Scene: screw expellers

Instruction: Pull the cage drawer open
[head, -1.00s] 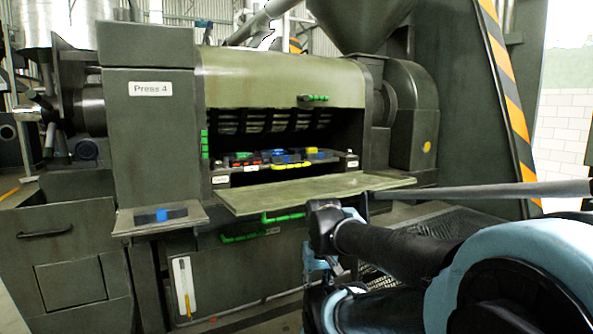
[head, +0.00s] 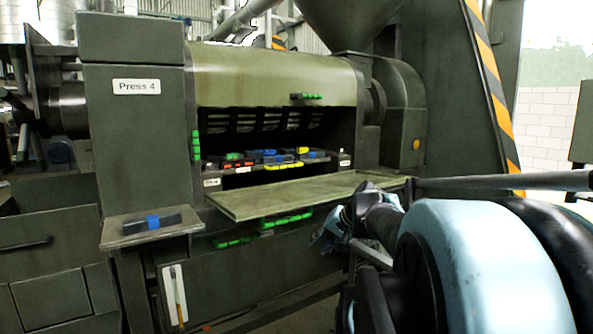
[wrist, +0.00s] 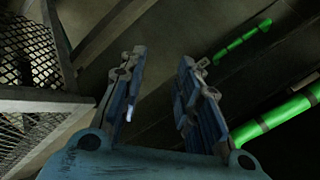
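Two green bar handles sit on the press front below the fold-out shelf, an upper one (head: 287,219) and a lower left one (head: 236,241). I cannot tell for sure which belongs to the cage drawer; no drawer stands visibly open. In the wrist view a large green bar (wrist: 280,117) is at the right and a smaller one (wrist: 242,41) is farther up. My gripper (wrist: 160,62) is open and empty, its two blue fingers apart, with both bars to their right and not touched. In the head view my gripper (head: 328,233) is right of the handles, partly hidden by my arm.
The flat shelf (head: 290,196) juts out above the handles. A small side ledge (head: 150,228) with a blue-marked black piece is at the left. Metal mesh (wrist: 38,118) and a pale frame lie left of my fingers. Coloured tools (head: 265,157) lie inside the press.

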